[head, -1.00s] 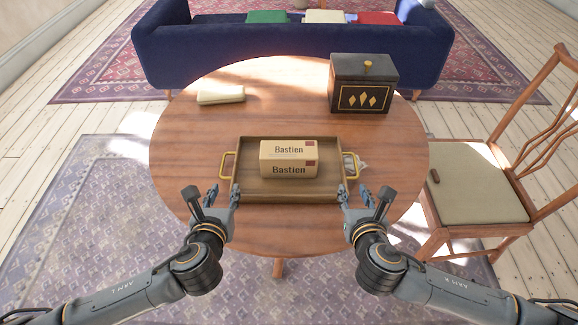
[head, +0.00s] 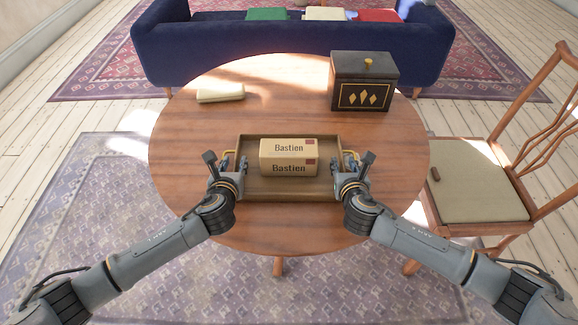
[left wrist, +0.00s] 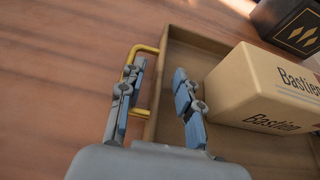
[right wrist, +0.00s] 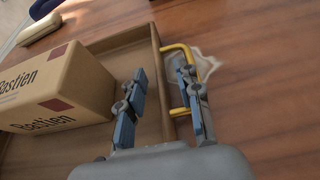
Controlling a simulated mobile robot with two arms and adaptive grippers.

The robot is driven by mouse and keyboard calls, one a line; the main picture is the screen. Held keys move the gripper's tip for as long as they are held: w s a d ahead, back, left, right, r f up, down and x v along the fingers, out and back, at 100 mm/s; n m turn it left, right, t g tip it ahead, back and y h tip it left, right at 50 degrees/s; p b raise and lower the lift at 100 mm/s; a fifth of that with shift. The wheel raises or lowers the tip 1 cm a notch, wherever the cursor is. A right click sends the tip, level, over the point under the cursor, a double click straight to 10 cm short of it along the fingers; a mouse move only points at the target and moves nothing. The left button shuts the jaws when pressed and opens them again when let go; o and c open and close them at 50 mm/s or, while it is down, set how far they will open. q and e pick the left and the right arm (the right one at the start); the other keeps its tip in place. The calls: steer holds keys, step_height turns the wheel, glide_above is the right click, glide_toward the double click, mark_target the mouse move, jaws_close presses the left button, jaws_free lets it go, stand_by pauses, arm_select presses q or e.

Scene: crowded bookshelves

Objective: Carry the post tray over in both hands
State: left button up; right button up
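The brown post tray (head: 284,196) lies on the round wooden table and holds a tan box marked "Bastien" (head: 288,157). My left gripper (head: 228,165) is at the tray's left end. In the left wrist view its open fingers (left wrist: 160,88) stand apart, one by the brass left handle (left wrist: 143,48), the other over the tray's inside. My right gripper (head: 347,165) is at the right end. In the right wrist view its open fingers (right wrist: 163,88) stand apart, one by the brass right handle (right wrist: 188,50), the other inside the tray wall. Neither is closed on a handle.
A black box with gold diamonds (head: 362,82) stands at the table's back right. A cream object (head: 220,93) lies at the back left. A wooden chair (head: 482,184) is close on the right. A blue sofa (head: 290,55) stands behind the table.

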arm_select(q)
steer(key=shift+w, duration=0.1)
steer(key=shift+c, duration=0.2)
arm_select(e)
steer(key=shift+w, duration=0.1)
steer(key=shift+c, duration=0.2)
arm_select(q)
jaws_close()
arm_select(e)
jaws_close()
arm_select(q)
steer(key=shift+f, duration=0.1)
steer(key=shift+r, duration=0.2)
arm_select(e)
steer(key=shift+r, duration=0.15)
